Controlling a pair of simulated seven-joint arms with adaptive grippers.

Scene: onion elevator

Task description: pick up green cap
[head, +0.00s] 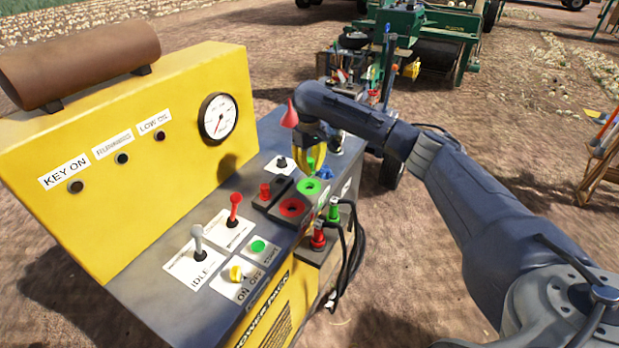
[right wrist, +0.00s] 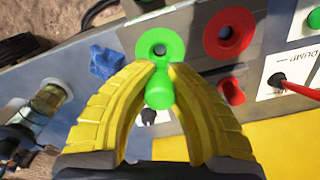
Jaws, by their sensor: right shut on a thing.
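The green cap (right wrist: 158,92) is between the two yellow fingertips of my right gripper (right wrist: 160,80) in the right wrist view. The gripper is shut on it. In the head view the cap (head: 310,164) shows small beside my right gripper (head: 314,160), just above the green ring socket (head: 309,187). The ring (right wrist: 160,36) also shows right behind the cap's top in the wrist view; whether they touch is unclear. My left gripper is not in view.
A red ring socket (head: 291,208) and red cap (head: 265,191) sit beside the green ring. Red (head: 318,237) and green (head: 334,211) cable plugs stand at the front. A blue part (right wrist: 107,62) is close by. The yellow panel (head: 150,140) rises at left with levers before it.

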